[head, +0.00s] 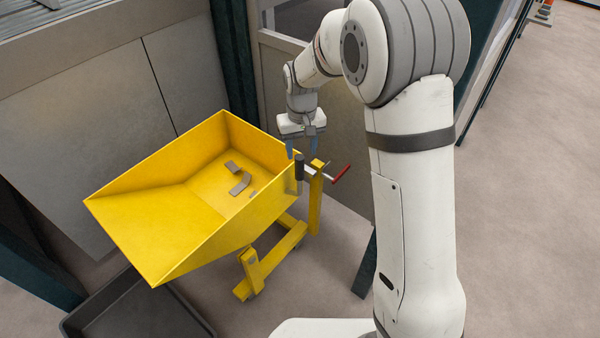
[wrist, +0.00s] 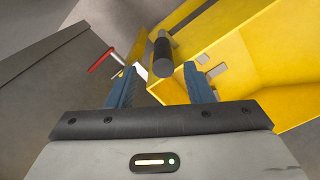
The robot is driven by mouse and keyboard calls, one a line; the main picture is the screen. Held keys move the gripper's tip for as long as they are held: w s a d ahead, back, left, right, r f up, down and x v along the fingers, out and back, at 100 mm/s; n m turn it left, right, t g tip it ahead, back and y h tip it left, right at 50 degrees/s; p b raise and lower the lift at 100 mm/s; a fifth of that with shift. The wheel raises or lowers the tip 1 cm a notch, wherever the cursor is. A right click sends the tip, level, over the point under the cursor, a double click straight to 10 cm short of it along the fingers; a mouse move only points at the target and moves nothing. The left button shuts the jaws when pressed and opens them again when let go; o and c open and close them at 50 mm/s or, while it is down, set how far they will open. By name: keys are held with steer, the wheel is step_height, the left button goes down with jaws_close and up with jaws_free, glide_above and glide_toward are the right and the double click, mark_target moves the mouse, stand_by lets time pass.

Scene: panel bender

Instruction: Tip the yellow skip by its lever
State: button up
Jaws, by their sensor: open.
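The yellow skip (head: 160,245) stands left of centre in the head view, on a yellow wheeled frame (head: 275,262). A few grey metal scraps (head: 241,183) lie inside it. At its right end are an upright lever with a black grip (head: 299,172) and a red-handled bar (head: 341,173) by a yellow post. My gripper (head: 301,150) is open, pointing down just above the black grip. In the wrist view the black grip (wrist: 162,56) lies beyond and between the open blue fingers (wrist: 160,85), apart from both. The red handle (wrist: 101,61) is left of it.
A dark open bin (head: 140,310) sits on the floor at the skip's low front side. Grey machine panels (head: 95,120) stand behind the skip, with a dark post and a framed panel behind the gripper. Open floor (head: 530,200) lies to the right.

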mark_target(299, 169)
steer(key=shift+w+a+f, duration=0.15)
steer(key=shift+f, duration=0.3)
steer(key=shift+w+a+f, duration=0.1)
steer(key=shift+a+f, duration=0.05)
steer(key=shift+f, duration=0.3)
step_height(299, 169, down, 7)
steer(key=shift+b, duration=0.85)
jaws_close()
